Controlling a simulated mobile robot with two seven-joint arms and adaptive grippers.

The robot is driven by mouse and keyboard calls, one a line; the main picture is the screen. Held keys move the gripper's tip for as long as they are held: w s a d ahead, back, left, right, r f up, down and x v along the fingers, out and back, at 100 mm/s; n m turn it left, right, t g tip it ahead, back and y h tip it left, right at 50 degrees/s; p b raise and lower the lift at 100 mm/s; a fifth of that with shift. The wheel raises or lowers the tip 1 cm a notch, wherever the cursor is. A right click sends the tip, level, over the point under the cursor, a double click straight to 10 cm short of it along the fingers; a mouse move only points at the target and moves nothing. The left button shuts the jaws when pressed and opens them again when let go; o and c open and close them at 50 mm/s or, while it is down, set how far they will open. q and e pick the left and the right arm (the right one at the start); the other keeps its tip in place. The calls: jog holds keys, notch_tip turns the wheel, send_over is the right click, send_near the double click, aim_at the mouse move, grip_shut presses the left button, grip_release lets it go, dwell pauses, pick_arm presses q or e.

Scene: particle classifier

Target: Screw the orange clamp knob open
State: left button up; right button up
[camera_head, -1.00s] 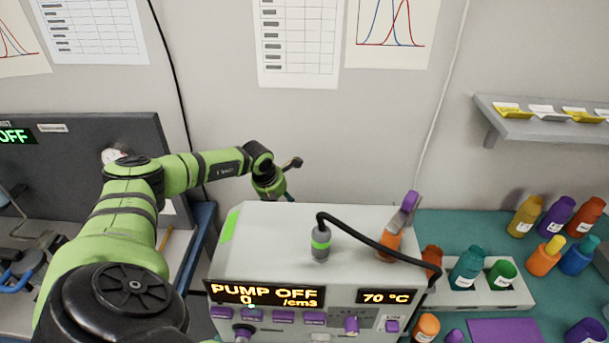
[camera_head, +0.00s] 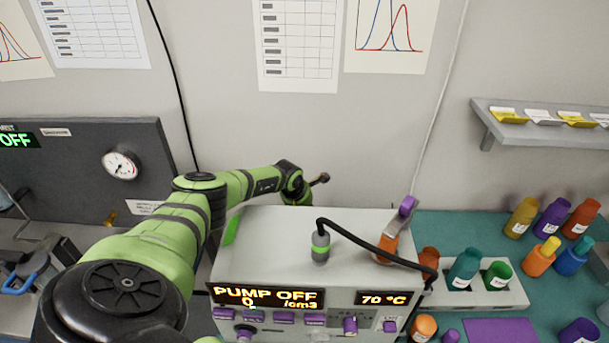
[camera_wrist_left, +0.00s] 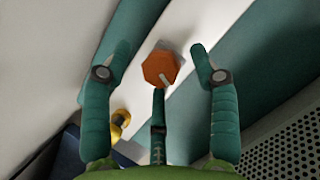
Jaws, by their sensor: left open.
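The orange clamp knob (camera_wrist_left: 160,68) shows in the left wrist view as a faceted orange piece with a pale mark, near a grey part on a white surface. My left gripper (camera_wrist_left: 158,54) is open, with its teal side fingers spread to the left and right of the knob and a third finger below it. No finger is clearly touching the knob. In the head view my left arm reaches behind the grey machine (camera_head: 285,232); its fingers and the knob cannot be made out there. My right gripper is not in view.
The machine's display (camera_head: 265,296) reads PUMP OFF. A black cable (camera_head: 370,243) arcs over its top beside an orange and purple clamp (camera_head: 392,235). Several coloured bottles stand on the teal bench at right. A gauge panel (camera_head: 85,165) stands at left. A brass-coloured piece (camera_wrist_left: 120,122) is near the left finger.

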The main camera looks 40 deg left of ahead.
pick_arm(q)
jog(key=c, duration=1.1)
jog(key=shift+r+p, duration=0.2)
jog(key=shift+p, duration=0.15)
jog(key=shift+w+d+r+n+y+p, duration=0.15)
jog(key=shift+n+y+p, duration=0.15)
jog(key=shift+n+p, duration=1.2)
jog(key=shift+n, duration=0.1)
jog(key=shift+f, duration=0.2)
jog(key=shift+w, duration=0.1)
jog(key=o, duration=1.1)
jog(key=shift+f+y, duration=0.1)
jog(key=shift+y, duration=0.2)
